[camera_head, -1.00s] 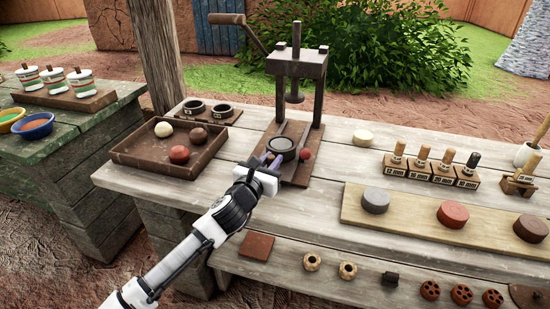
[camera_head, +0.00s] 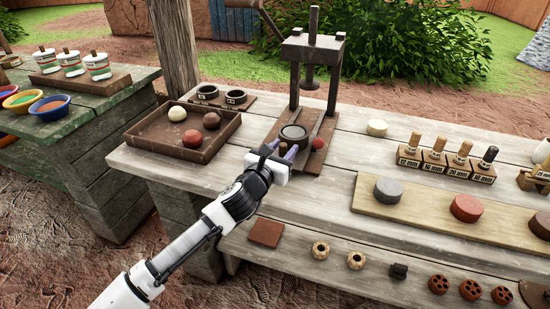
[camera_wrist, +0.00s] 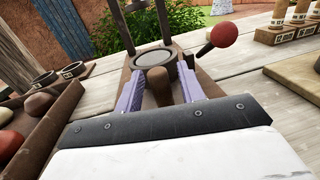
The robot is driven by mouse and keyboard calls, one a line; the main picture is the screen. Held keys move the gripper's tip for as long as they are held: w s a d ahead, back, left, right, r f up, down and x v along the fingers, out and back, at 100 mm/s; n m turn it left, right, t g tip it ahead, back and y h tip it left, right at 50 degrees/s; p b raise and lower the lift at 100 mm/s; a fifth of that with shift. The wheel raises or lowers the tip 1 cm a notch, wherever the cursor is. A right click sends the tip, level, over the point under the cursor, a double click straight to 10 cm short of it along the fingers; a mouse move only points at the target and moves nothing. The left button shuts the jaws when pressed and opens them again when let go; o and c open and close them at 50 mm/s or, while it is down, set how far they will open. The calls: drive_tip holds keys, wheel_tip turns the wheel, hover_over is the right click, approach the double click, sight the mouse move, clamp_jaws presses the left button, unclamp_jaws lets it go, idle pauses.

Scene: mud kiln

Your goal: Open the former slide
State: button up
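The former slide is a wooden board (camera_head: 309,160) under the press, with a dark round former ring (camera_head: 294,132) on it. The ring also shows ahead in the wrist view (camera_wrist: 155,58). A brown wooden knob (camera_wrist: 158,88) stands in front of the ring. My gripper (camera_head: 282,151) is at the slide's front end. In the wrist view its two purple fingers (camera_wrist: 159,92) stand on either side of the knob, with visible gaps, so it is open around the knob and not clamped on it.
A red ball on a short lever (camera_wrist: 222,36) stands right of the slide. The iron press (camera_head: 314,45) rises behind. A wooden tray with clay balls (camera_head: 150,136) is on the left. Labelled stamps (camera_head: 435,158) and a board with clay discs (camera_head: 428,210) lie right.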

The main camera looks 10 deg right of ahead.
drive_tip(key=b+v, duration=0.3)
drive_tip(key=v, duration=1)
drive_tip(key=shift+s+a, duration=0.2)
drive_tip(key=shift+s, duration=0.05)
